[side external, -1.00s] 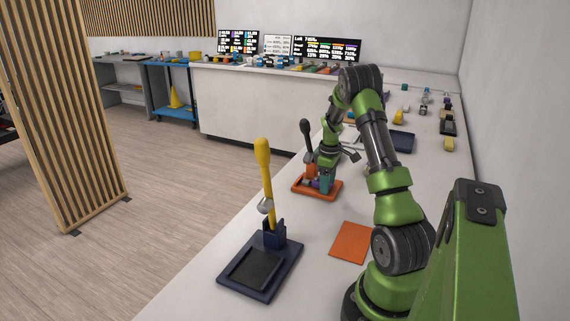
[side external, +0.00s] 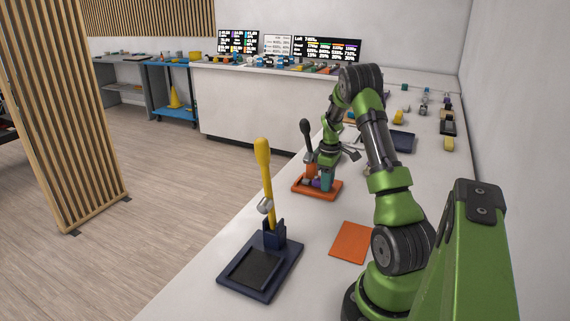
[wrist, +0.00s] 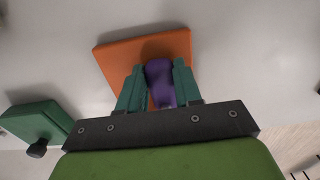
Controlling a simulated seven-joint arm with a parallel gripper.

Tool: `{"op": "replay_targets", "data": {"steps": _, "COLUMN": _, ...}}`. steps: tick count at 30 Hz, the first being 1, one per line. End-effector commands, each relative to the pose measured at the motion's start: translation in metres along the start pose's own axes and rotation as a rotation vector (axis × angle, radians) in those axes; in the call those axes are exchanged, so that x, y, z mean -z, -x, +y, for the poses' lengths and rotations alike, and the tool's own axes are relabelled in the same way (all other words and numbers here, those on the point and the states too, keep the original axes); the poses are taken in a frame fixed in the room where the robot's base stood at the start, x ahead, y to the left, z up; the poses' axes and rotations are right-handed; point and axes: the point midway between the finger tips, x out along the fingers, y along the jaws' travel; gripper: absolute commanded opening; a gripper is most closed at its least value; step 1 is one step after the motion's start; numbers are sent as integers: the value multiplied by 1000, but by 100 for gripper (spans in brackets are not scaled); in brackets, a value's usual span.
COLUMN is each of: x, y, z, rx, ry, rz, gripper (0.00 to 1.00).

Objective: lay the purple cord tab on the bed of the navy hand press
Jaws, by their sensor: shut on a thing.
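The purple cord tab (wrist: 160,84) is between the two teal fingers of my gripper (wrist: 158,88) in the wrist view, with the fingers shut on it. Behind it is an orange surface (wrist: 120,55). In the side view, my gripper (side external: 319,183) is low at the orange press base (side external: 301,190), and only a bit of purple shows there. Whether the tab touches the base cannot be told. The navy hand press (side external: 279,278) stands nearer the camera, to the left. Its yellow lever (side external: 265,170) is upright and its dark bed (side external: 256,267) is bare.
A flat orange sheet (side external: 351,242) lies on the white counter, right of the navy press. A dark lever (side external: 305,134) rises beside my gripper. The counter between the two presses is clear.

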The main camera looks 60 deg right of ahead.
Motion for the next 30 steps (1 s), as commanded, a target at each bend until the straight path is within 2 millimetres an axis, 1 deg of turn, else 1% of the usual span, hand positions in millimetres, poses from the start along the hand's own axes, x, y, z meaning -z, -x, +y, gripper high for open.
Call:
{"op": "replay_targets", "data": {"steps": 3, "x": 0, "y": 11, "z": 1, "rx": -5, "ry": 1, "rz": 2, "gripper": 0}}
{"op": "replay_targets", "data": {"steps": 18, "x": 0, "y": 50, "z": 1, "rx": -4, "ry": 1, "rz": 2, "gripper": 0}}
{"op": "replay_targets", "data": {"steps": 23, "x": 0, "y": 57, "z": 0, "rx": -2, "ry": 1, "rz": 1, "gripper": 0}}
{"op": "replay_targets", "data": {"steps": 30, "x": 0, "y": 57, "z": 0, "rx": -2, "ry": 1, "rz": 1, "gripper": 0}}
